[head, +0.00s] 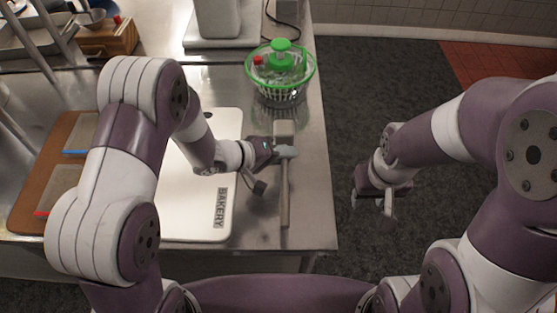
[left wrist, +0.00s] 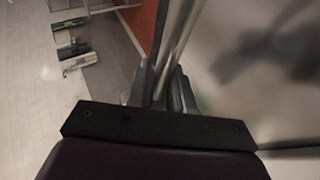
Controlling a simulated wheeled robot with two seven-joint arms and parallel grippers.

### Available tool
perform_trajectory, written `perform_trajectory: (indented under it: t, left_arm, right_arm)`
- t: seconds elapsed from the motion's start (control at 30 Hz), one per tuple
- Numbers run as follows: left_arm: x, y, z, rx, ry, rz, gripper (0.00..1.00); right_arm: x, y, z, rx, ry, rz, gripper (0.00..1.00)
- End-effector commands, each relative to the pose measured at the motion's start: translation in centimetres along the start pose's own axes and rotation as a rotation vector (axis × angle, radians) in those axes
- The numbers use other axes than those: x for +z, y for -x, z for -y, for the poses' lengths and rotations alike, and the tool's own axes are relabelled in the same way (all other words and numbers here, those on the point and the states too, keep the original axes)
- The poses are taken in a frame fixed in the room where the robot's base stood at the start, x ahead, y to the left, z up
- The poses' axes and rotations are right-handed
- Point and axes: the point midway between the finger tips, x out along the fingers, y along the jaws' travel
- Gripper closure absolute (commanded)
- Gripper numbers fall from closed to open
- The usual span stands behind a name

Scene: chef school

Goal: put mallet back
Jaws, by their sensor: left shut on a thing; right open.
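The mallet (head: 285,195) is at the right part of the steel counter in the head view. Its block head points to the back and its long handle points to the front. My left gripper (head: 286,152) is shut on the mallet handle just below the head. In the left wrist view the handle (left wrist: 180,30) runs up from between the fingers of my left gripper (left wrist: 160,88). I cannot tell whether the mallet touches the counter. My right gripper (head: 374,200) is open and empty over the floor, right of the counter.
A white board marked BAKERY (head: 205,215) lies left of the mallet on the counter (head: 310,200). A brown board (head: 30,195) lies further left. A green-lidded salad spinner (head: 281,75) stands behind the mallet. The dark floor mat (head: 400,90) right of the counter is clear.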

Motion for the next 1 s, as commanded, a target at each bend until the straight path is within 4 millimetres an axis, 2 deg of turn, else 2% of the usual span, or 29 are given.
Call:
perform_trajectory:
  t: [0.1, 0.33, 0.57, 0.6, 0.87, 1.0]
  left_arm:
    - [-0.9, 0.2, 1.3, 0.001, -0.002, -0.001, 1.0]
    - [-0.2, -1.6, 4.5, 0.001, -0.002, 0.002, 1.0]
    - [-0.1, -1.9, 4.8, 0.003, -0.004, 0.0, 1.0]
    - [-0.1, -1.9, 4.8, 0.001, -0.003, 0.001, 0.69]
    - [-0.1, -1.9, 4.8, 0.001, -0.002, 0.001, 0.69]
    - [-0.2, -1.0, 4.8, 0.001, -0.001, -0.002, 0.69]
  right_arm:
    - [0.0, 0.2, 0.0, 0.0, 0.0, 0.0, 0.57]
    - [0.0, 0.1, 0.0, 0.0, 0.0, 0.0, 0.57]
    - [0.0, 0.1, 0.0, 0.0, 0.0, 0.0, 0.57]
    - [0.0, 0.1, 0.0, 0.0, 0.0, 0.0, 0.57]
    - [0.0, 0.1, 0.0, 0.0, 0.0, 0.0, 0.57]
    - [0.0, 0.1, 0.0, 0.0, 0.0, 0.0, 0.57]
